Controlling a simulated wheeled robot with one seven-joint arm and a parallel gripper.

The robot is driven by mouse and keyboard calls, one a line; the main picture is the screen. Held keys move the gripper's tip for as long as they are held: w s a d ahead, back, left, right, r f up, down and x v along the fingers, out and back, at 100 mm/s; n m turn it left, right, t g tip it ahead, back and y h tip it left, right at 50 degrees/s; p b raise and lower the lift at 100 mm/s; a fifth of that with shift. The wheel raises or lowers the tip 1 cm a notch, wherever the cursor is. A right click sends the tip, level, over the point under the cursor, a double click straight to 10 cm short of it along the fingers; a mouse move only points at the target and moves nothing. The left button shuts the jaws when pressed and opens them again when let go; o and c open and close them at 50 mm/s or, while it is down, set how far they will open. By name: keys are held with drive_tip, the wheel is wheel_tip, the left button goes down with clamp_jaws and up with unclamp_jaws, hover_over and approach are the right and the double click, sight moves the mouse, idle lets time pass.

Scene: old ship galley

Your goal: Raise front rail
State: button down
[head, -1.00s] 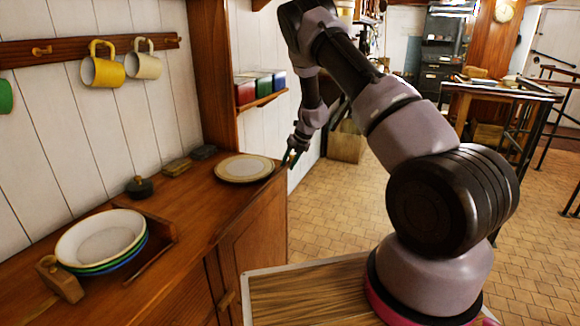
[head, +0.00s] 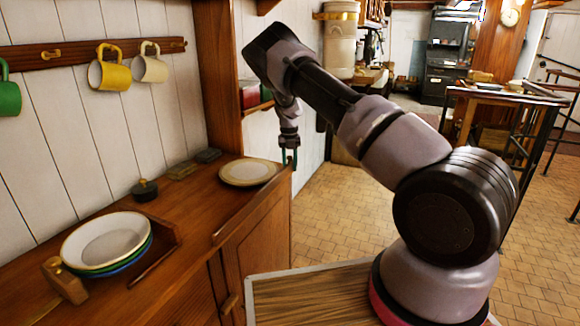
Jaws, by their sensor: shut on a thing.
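The front rail (head: 248,208) is a wooden strip along the front edge of the counter (head: 195,215). It stands up above the counter top, its far end near the cream plate. The exact contact between fingers and rail is small and hard to make out.
A cream plate (head: 249,172) lies just behind the rail. A stack of plates (head: 107,242) sits in a wooden holder at left. A dark lidded pot (head: 144,190) stands by the wall. Yellow (head: 109,68) and cream mugs (head: 150,66) hang above. Tiled floor (head: 345,215) is open at right.

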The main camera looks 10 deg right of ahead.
drive_tip(key=shift+a, duration=0.1)
drive_tip(key=c, duration=0.6)
unclamp_jaws()
wheel_tip(320, 180, up, 11)
drive_tip(key=shift+f, duration=0.15)
